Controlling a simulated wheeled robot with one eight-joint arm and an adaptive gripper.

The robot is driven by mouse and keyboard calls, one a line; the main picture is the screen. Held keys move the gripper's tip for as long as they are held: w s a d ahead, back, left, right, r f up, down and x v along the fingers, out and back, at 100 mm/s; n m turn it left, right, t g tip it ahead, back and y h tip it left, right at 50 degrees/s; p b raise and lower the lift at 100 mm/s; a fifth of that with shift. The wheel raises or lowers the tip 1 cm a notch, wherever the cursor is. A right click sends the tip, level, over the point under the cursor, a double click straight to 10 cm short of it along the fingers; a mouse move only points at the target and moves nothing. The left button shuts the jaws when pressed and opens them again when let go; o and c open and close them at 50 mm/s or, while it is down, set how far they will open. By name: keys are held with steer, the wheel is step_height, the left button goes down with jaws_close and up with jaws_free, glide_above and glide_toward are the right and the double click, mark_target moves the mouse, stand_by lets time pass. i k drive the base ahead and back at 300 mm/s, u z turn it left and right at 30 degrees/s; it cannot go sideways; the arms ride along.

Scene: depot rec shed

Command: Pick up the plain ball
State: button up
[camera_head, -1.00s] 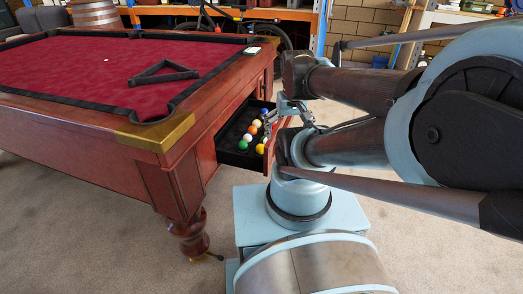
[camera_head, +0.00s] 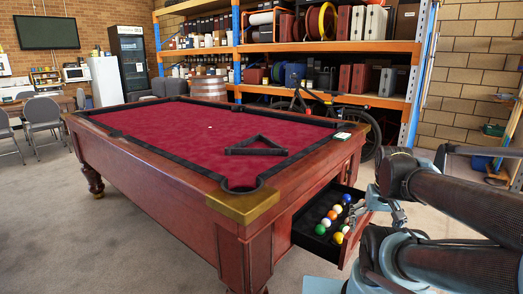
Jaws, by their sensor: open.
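A small white ball (camera_head: 210,127) lies alone on the red cloth of the pool table (camera_head: 150,175). Several coloured balls lie in the open dark drawer (camera_head: 309,240) at the table's end: a blue one (camera_head: 346,198), a white one (camera_head: 338,209), an orange one (camera_head: 332,215), a green one (camera_head: 320,230) and a yellow one (camera_head: 338,238) among them. They are too small to tell plain from marked for sure. My gripper (camera_head: 397,213) is open, just right of the drawer's front, close to its upper edge; whether it touches the drawer is unclear.
A black triangle rack (camera_head: 256,146) lies on the cloth. Carpet (camera_head: 120,240) left of the table is clear.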

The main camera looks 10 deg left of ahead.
mark_target(338, 238)
steer(key=z, duration=0.8)
steer(key=k, duration=1.85)
steer(key=u, duration=0.6)
steer(key=i, duration=1)
steer(key=z, duration=0.1)
